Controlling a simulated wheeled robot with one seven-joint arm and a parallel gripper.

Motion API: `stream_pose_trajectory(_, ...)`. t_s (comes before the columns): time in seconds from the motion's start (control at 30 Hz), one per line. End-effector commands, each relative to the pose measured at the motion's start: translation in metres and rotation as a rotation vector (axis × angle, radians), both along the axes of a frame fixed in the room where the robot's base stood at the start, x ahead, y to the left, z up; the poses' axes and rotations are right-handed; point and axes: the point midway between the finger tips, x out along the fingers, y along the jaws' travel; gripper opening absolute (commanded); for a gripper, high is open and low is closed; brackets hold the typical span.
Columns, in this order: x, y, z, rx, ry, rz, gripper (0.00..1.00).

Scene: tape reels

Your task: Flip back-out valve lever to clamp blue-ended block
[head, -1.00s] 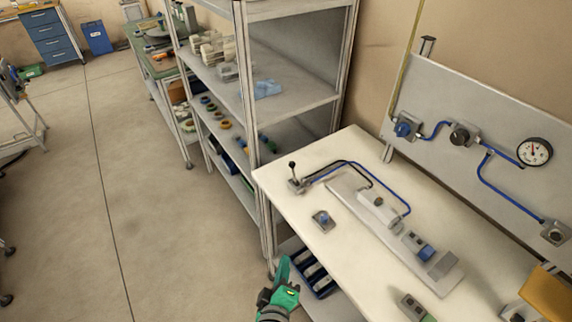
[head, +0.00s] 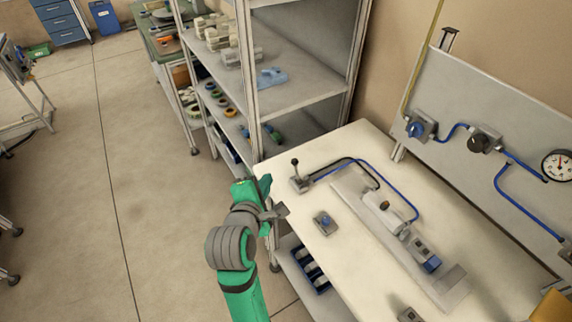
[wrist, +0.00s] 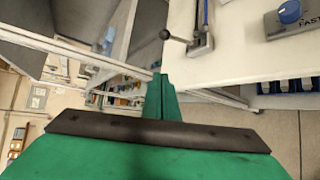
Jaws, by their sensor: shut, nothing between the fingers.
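The valve lever (head: 295,166) is a thin stem with a dark ball knob, standing up from a small grey valve at the bench's near left corner. In the wrist view its ball knob (wrist: 165,34) points left from the valve body (wrist: 201,45). The blue-ended block (head: 424,254) lies on a pale base strip, beside the clamp cylinder (head: 384,212); I cannot tell whether they touch. My green gripper (head: 268,188) is just left of the bench corner, near the valve but apart from it. Its fingers (wrist: 162,97) are shut and empty.
A box with a blue knob (head: 325,222) sits right of the valve; black and blue hoses run from the valve. A metal shelf (head: 310,95) stands behind the bench corner. A gauge panel (head: 465,110) is at the back. Open floor lies left.

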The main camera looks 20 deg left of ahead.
Motion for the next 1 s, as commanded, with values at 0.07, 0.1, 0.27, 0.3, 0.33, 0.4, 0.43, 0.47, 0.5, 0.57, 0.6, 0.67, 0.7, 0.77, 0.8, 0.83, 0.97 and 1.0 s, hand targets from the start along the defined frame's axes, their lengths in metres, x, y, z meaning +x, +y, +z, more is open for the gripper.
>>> stream_pose_trajectory(0.07, 0.0, 0.0, 0.0, 0.001, 0.0, 0.0, 0.0)
stream_pose_trajectory(0.1, 0.0, 0.0, 0.0, 0.001, 0.0, 0.0, 0.0)
stream_pose_trajectory(0.27, 0.004, 0.0, -0.002, 0.001, 0.0, 0.0, 0.0)
stream_pose_trajectory(0.3, 0.006, 0.001, -0.003, 0.001, 0.0, 0.0, 0.0)
stream_pose_trajectory(0.33, 0.009, 0.001, -0.004, 0.001, -0.001, 0.0, 0.0)
stream_pose_trajectory(0.4, 0.017, 0.003, -0.009, 0.0, 0.001, -0.002, 0.0)
stream_pose_trajectory(0.43, 0.021, 0.003, -0.01, 0.0, 0.001, -0.002, 0.0)
stream_pose_trajectory(0.47, 0.026, 0.004, -0.012, 0.001, 0.0, -0.002, 0.0)
stream_pose_trajectory(0.5, 0.032, 0.005, -0.015, 0.0, 0.001, -0.002, 0.0)
stream_pose_trajectory(0.57, 0.043, 0.007, -0.02, 0.001, 0.001, -0.002, 0.0)
stream_pose_trajectory(0.6, 0.049, 0.008, -0.024, 0.001, 0.002, -0.002, 0.0)
stream_pose_trajectory(0.67, 0.058, 0.009, -0.028, 0.0, 0.001, -0.002, 0.0)
stream_pose_trajectory(0.7, 0.064, 0.01, -0.031, 0.0, 0.001, -0.002, 0.0)
stream_pose_trajectory(0.77, 0.073, 0.012, -0.035, 0.001, 0.001, -0.002, 0.0)
stream_pose_trajectory(0.8, 0.079, 0.013, -0.037, 0.001, 0.0, -0.002, 0.0)
stream_pose_trajectory(0.83, 0.083, 0.014, -0.039, 0.002, 0.0, -0.001, 0.0)
stream_pose_trajectory(0.97, 0.091, 0.006, -0.038, 0.004, -0.001, -0.004, 0.0)
stream_pose_trajectory(1.0, 0.09, 0.001, -0.036, 0.005, -0.002, -0.004, 0.0)
